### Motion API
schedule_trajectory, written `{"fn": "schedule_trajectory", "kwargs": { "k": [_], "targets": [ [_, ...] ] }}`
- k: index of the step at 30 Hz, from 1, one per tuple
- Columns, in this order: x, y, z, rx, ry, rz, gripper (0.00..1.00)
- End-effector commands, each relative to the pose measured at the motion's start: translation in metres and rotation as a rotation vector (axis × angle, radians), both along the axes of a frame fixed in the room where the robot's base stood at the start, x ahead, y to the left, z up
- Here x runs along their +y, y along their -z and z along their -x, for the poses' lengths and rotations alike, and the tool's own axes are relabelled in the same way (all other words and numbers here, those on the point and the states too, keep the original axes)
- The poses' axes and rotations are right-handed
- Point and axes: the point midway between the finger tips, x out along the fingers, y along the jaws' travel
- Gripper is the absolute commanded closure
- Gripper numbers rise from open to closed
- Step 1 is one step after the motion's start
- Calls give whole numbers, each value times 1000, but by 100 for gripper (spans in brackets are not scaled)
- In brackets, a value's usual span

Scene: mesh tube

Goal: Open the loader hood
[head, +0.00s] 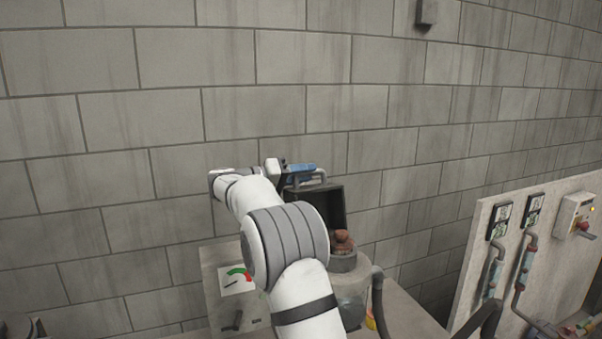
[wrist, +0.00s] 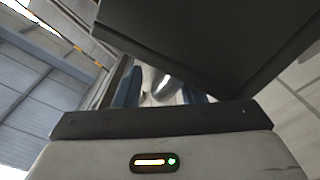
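The loader hood (head: 329,201) is a dark box-like cover. In the head view it stands raised behind the loader cup (head: 343,262), and brown lumps (head: 343,241) show in the uncovered cup. A grey bar handle (head: 314,185) is at the hood's top. My gripper (head: 299,170) is at the top of the hood, beside the handle. In the wrist view its blue fingers (wrist: 160,95) stand apart, with a shiny rounded metal piece between them; whether they touch it is unclear. The dark hood (wrist: 215,45) fills the upper right there. My arm hides part of the loader.
A panel with a red-green dial (head: 238,278) stands left of the loader. A grey hose (head: 378,300) runs down on its right. A board with gauges, pipes and a switch box (head: 577,218) stands at the right. A block wall (head: 130,130) is close behind.

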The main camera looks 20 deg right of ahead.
Motion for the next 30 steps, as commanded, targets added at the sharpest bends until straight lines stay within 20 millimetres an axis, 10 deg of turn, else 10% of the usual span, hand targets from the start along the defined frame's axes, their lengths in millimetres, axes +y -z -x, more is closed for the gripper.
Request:
{"fn": "schedule_trajectory", "kwargs": {
  "k": [17, 30],
  "targets": [
    [1, 0, 0, 0, -1, 0, 100],
    [2, 1, 4, -27, -2, -1, 100]
  ]
}}
